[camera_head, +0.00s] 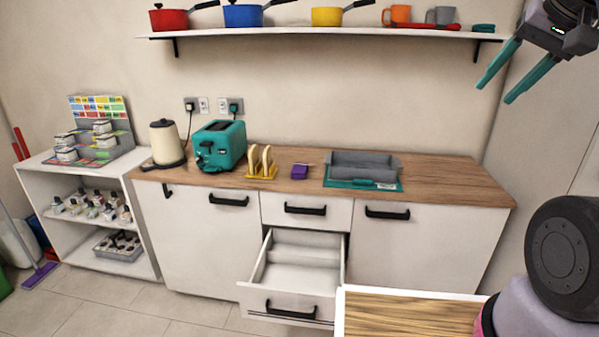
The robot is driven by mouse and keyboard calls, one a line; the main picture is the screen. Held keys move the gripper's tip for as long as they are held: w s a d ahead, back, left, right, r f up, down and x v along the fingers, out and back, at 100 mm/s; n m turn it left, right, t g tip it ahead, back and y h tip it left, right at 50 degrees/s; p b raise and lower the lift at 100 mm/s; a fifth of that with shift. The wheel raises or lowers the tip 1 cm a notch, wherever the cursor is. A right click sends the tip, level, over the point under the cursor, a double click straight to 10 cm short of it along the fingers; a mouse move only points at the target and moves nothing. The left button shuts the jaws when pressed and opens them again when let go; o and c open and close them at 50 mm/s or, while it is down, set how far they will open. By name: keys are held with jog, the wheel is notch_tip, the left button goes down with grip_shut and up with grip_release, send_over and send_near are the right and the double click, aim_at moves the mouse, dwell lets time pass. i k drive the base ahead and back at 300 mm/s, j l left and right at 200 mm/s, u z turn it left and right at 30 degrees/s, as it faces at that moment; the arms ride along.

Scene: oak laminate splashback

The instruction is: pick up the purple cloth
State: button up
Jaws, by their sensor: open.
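A small purple cloth (300,171) lies on the wooden countertop (440,178). It is between the yellow toast rack and the grey tray. My gripper (492,82) is at the upper right, with two teal fingers apart and nothing between them. It is high up near the right end of the shelf, well to the right of the cloth and apart from it.
A yellow toast rack (262,168) and teal toaster (219,146) stand left of the cloth; a grey tray (362,168) is to its right. An open drawer (293,300) juts out below. A shelf (330,32) with pots hangs above. A wooden surface (410,314) is in front.

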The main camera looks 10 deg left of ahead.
aim_at(300, 171)
jog(key=i+l+u, duration=0.15)
jog(key=u, duration=1.5)
jog(key=i+l, duration=0.1)
jog(key=l, duration=0.85)
jog(key=i+l+u, duration=0.1)
jog(key=l, duration=0.35)
